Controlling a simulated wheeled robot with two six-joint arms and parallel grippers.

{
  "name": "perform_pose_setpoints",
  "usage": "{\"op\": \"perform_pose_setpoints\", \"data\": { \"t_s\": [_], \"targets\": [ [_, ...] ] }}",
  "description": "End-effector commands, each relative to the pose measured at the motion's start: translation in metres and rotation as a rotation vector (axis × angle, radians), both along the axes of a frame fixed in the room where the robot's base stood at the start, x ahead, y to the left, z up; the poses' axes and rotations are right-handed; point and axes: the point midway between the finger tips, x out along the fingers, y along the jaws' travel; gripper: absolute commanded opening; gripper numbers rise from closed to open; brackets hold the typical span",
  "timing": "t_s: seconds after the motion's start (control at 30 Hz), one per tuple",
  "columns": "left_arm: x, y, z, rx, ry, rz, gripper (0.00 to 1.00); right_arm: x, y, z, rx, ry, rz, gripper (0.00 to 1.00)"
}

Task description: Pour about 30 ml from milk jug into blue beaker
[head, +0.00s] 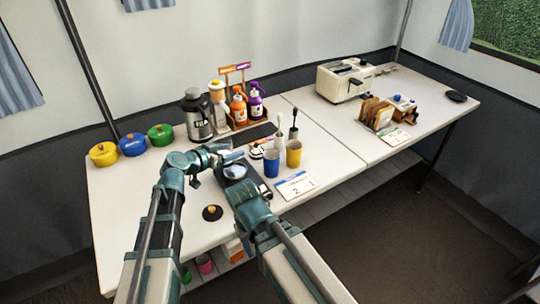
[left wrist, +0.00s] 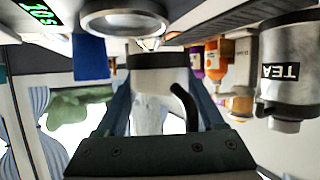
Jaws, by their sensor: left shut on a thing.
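The blue beaker (head: 271,163) stands upright on the table beside the yellow beaker (head: 293,154). In the left wrist view, which is turned upside down, a blue beaker (left wrist: 90,57) shows at upper left. My left gripper (head: 231,156) is over the table, left of the blue beaker and near the scale. It is shut on a pale jug (left wrist: 160,76) with a black curved handle, seen in the left wrist view; I take it to be the milk jug. The jug's contents are hidden. The right arm shows in the head view, but its gripper does not.
A scale with a round metal pan (head: 235,171) lies left of the blue beaker. A numbered card (head: 296,185) is in front of the beakers. A steel canister (head: 197,115) and pump bottles (head: 238,106) stand behind. Colored pots (head: 133,145) line the left. The table's front right is clear.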

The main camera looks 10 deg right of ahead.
Motion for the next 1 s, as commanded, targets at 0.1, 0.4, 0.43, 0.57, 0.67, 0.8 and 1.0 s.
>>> {"op": "perform_pose_setpoints", "data": {
  "t_s": [0.1,0.4,0.43,0.57,0.67,0.8,1.0],
  "targets": [
    [0.025,-0.029,-0.002,-0.001,-0.005,0.001,0.0,0.0,0.0,-0.003,0.0,0.0,0.0,0.5],
    [0.047,-0.066,-0.003,-0.007,-0.012,0.011,0.0,0.0,0.0,-0.006,0.0,0.0,0.0,0.5],
    [0.047,-0.067,-0.003,-0.008,-0.013,0.011,0.0,0.0,0.0,-0.006,0.0,0.0,0.0,0.5],
    [0.048,-0.069,-0.003,-0.008,-0.014,0.012,0.0,0.0,0.0,-0.006,0.0,0.0,0.0,0.5],
    [0.048,-0.069,-0.003,-0.008,-0.014,0.012,0.0,0.0,0.0,-0.006,0.0,0.0,0.0,0.5],
    [0.047,-0.068,-0.003,-0.005,-0.015,0.013,0.0,0.0,0.0,-0.006,0.0,0.0,0.0,0.5],
    [0.047,-0.064,-0.005,0.029,-0.046,0.011,0.0,0.0,0.0,-0.008,0.0,0.0,0.0,0.5]
  ]
}}
